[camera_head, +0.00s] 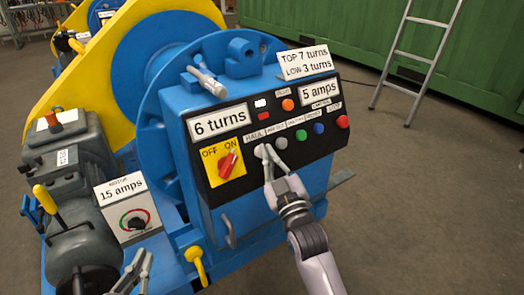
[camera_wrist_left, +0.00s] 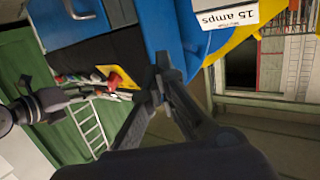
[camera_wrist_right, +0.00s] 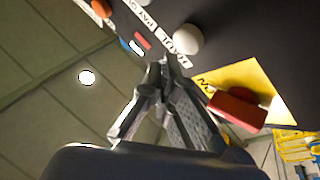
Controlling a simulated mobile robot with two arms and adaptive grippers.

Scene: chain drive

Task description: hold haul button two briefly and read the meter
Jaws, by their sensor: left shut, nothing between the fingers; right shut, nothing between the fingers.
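The blue housing carries a black control panel (camera_head: 325,143) with a row of round buttons: a pale one (camera_head: 282,143) shows clear, then green (camera_head: 301,135), blue (camera_head: 319,128) and red (camera_head: 342,122). My right gripper (camera_head: 265,152) is shut at the left end of this row. In the right wrist view its tips (camera_wrist_right: 163,75) are close to the HAUL label (camera_wrist_right: 180,55) and a white button (camera_wrist_right: 187,38); I cannot tell whether they touch. Displays read "6 turns" (camera_head: 219,122) and "5 amps" (camera_head: 319,92). My left gripper (camera_head: 138,268) is shut, low at the left, apart from the panel.
A red switch (camera_head: 228,162) sits on a yellow OFF/ON plate. A motor box (camera_head: 112,217) with a dial is marked "15 amps". A sign (camera_head: 304,62) reads "TOP 7 turns, LOW 3 turns". Yellow levers stand near the left arm. A ladder (camera_head: 420,60) leans behind; floor at right is clear.

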